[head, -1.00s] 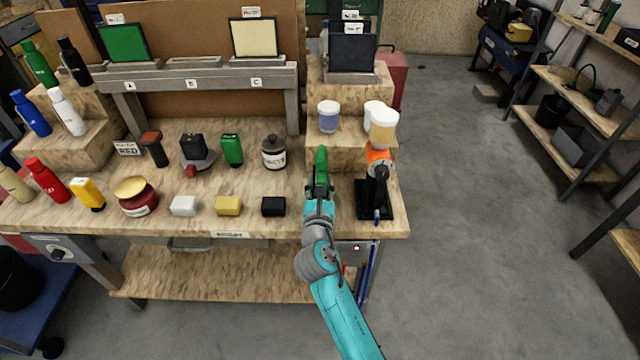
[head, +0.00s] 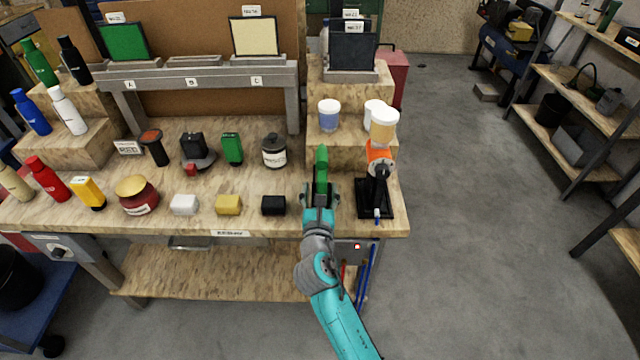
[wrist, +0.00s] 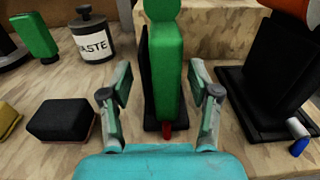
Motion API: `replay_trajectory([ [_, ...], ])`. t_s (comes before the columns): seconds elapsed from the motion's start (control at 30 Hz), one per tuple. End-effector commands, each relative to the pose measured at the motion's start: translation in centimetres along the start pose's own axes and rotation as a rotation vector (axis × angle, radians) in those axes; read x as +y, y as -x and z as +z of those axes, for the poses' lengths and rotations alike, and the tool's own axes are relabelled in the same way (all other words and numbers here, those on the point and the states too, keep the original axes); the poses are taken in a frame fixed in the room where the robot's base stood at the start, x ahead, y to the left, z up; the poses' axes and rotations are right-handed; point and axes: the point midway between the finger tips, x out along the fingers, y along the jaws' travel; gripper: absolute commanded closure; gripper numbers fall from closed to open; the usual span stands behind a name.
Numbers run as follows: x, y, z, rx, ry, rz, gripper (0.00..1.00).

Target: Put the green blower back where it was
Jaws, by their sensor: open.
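The green blower (head: 321,168) stands upright on the bench, left of the orange-and-black tool on its black stand. In the wrist view the blower (wrist: 168,70) is a green block with a black side and a small red piece low at its front. My gripper (head: 320,198) is just in front of the blower on the near side. In the wrist view my gripper's fingers (wrist: 158,105) are spread, one on each side of the blower, with visible gaps. The blower's top is cut off in the wrist view.
The orange-and-black tool (head: 378,175) stands close on the right. A black block (head: 273,205) and a jar marked WASTE (head: 274,152) are to the left. A similar green item (head: 232,148) stands further left. A raised wooden step (head: 345,150) with tubs is behind.

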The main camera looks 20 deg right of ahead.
Motion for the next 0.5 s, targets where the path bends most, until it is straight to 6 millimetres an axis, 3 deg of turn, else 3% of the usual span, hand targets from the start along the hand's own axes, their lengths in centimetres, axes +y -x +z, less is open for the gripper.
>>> replay_trajectory([
  [0.3, 0.1, 6.3, -0.1, 0.001, 0.001, 0.002, 0.38],
  [0.5, 0.0, 8.5, 0.0, 0.001, 0.001, 0.001, 0.38],
])
